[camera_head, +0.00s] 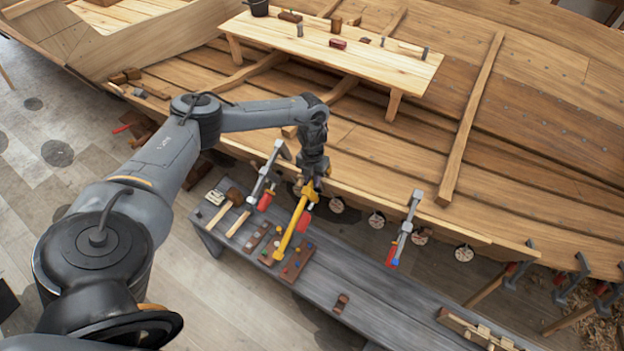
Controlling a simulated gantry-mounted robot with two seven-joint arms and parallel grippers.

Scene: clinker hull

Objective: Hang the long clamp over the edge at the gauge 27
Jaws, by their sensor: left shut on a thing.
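My left gripper (311,181) reaches down over the hull's plank edge (350,188) and is shut on a long yellow clamp with a red handle (291,229). The clamp hangs slanting from the gripper, its lower end over the grey bench; I cannot tell whether that end touches anything. My right gripper is out of view.
Two grey clamps with red handles, one left (265,178) and one right (405,230), sit at the plank edge. The grey bench (375,297) holds brown blocks (298,260), wooden-handled tools (238,223) and a wooden rack (478,330). A plank table (350,60) with small items stands inside the hull.

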